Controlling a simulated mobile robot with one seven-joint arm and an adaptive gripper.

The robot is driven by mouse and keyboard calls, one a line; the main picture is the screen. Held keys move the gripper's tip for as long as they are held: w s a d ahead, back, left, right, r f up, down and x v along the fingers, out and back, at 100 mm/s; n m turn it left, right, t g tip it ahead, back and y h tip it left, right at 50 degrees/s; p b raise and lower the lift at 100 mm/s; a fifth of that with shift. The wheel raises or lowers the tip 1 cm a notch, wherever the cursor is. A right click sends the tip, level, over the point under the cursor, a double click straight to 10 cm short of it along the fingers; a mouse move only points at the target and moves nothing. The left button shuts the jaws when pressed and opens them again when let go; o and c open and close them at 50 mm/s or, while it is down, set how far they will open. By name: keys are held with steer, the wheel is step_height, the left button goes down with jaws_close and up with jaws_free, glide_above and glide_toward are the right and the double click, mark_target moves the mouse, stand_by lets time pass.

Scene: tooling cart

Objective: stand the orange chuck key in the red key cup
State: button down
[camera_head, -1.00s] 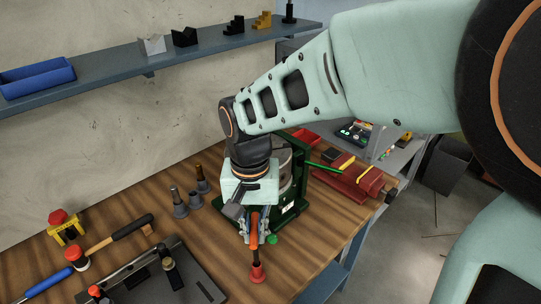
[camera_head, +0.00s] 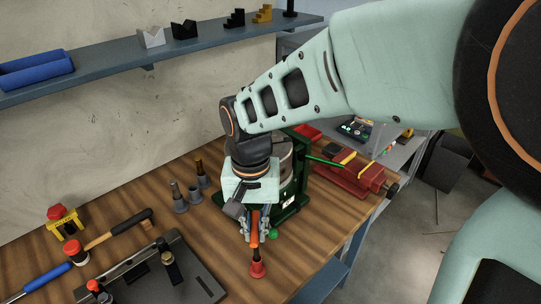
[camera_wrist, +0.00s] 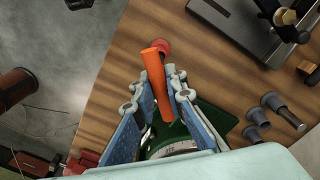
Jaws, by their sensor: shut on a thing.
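The orange chuck key (camera_head: 254,228) is held in my gripper (camera_head: 255,232) over the right front part of the wooden bench. Its dark lower shaft points down at the small red key cup (camera_head: 257,270) directly below. The shaft's tip meets the cup's top in the head view, but I cannot tell whether it is inside or just above. In the wrist view the orange key (camera_wrist: 155,78) slants between the blue fingers of my gripper (camera_wrist: 158,85). The red cup (camera_wrist: 161,46) shows partly behind its far end.
A green machine (camera_head: 296,190) stands close behind my gripper, with a red vise (camera_head: 350,178) to its right. Grey tool holders (camera_head: 187,198), a dark tray (camera_head: 200,285) and a hammer (camera_head: 118,228) lie to the left. Bare bench surrounds the cup.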

steer(key=shift+f+b, duration=1.6)
steer(key=shift+f, duration=0.45)
stand_by(1.4)
steer(key=c, duration=1.9)
jaws_free()
steer(key=shift+o, duration=0.4)
steer(key=o, duration=0.3)
steer(key=shift+r+p, duration=2.4)
steer(key=shift+r, duration=0.65)
